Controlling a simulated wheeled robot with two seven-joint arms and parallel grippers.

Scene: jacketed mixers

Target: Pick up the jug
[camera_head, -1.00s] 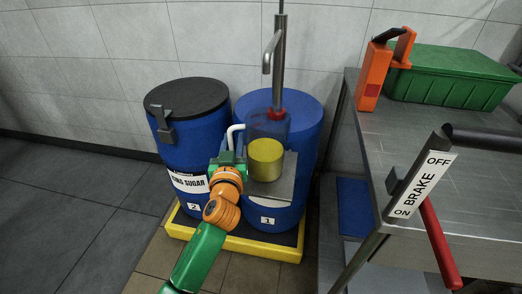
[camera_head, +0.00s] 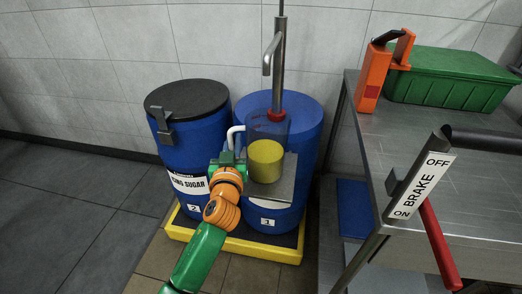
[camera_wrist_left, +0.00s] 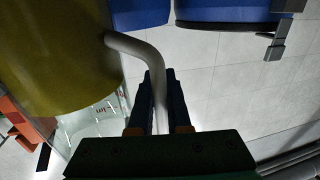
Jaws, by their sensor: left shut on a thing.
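The jug (camera_head: 266,160) is clear, with yellow contents in its lower part and a white handle on its left side. It is upright at a steel platform in front of the blue drum marked 1, below the pump spout. I cannot tell whether its base touches the platform. My left gripper (camera_head: 233,158) is at the handle, left of the jug. In the left wrist view its two fingers (camera_wrist_left: 160,105) are shut on the white handle (camera_wrist_left: 155,70), with the yellow contents (camera_wrist_left: 55,55) at upper left. My right gripper is not in view.
A blue drum with a black lid (camera_head: 188,97), marked 2, stands to the left. Both drums stand on a yellow-edged pallet (camera_head: 272,252). The steel pump (camera_head: 279,75) rises behind the jug. A steel table (camera_head: 440,135) on the right holds a green crate (camera_head: 450,80).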

